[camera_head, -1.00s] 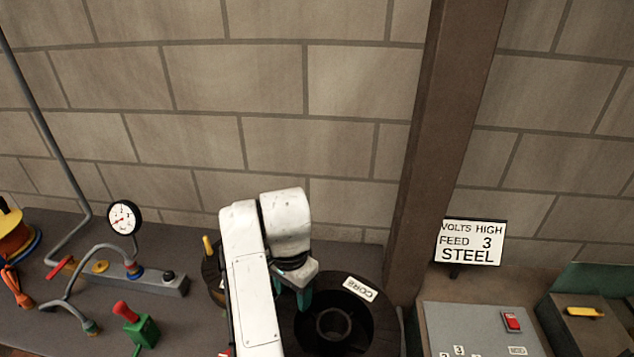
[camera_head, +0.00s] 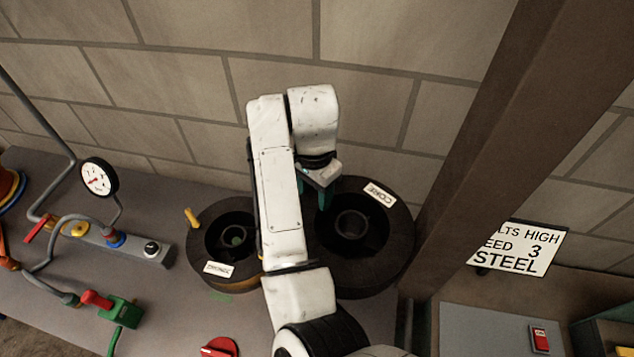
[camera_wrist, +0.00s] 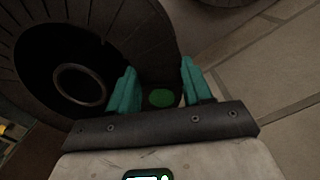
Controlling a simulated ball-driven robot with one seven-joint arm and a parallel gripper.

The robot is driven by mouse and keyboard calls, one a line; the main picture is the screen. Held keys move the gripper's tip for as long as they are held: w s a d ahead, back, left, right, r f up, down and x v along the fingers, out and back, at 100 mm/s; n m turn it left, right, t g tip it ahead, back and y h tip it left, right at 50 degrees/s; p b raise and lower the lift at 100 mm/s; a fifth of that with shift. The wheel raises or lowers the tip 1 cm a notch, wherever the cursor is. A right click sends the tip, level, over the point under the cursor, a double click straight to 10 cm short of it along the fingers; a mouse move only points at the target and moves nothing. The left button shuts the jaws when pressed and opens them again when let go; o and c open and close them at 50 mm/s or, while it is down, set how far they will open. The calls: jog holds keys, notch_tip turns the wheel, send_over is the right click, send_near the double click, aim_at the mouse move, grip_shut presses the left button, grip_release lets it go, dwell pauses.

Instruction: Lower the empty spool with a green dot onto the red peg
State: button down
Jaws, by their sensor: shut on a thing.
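My gripper (camera_head: 314,190) is at the upper left of a large dark round piece (camera_head: 398,243) labelled CORE. In the wrist view its teal fingers (camera_wrist: 155,88) stand apart with a dark surface and a green dot (camera_wrist: 160,97) between them. I take this as the empty spool, held between the fingers. I cannot tell where its edge ends against the round piece, whose hollow and central ring fill the wrist view's left side. No red peg can be made out clearly in either view.
A second dark round piece (camera_head: 204,220) with a green spot in its hollow stands left of my arm. A gauge (camera_head: 99,177), a green block (camera_head: 122,312) and a red knob (camera_head: 220,347) are on the bench. A brown post (camera_head: 478,150) rises on the right.

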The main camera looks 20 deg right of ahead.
notch_tip(320, 180, down, 16)
jog(key=b, duration=0.7)
dwell(1.7)
jog(key=shift+f, duration=0.15)
jog(key=shift+c, duration=2)
grip_release()
notch_tip(320, 180, up, 11)
jog(key=shift+a+f+p, duration=0.1)
jog(key=shift+p, duration=0.2)
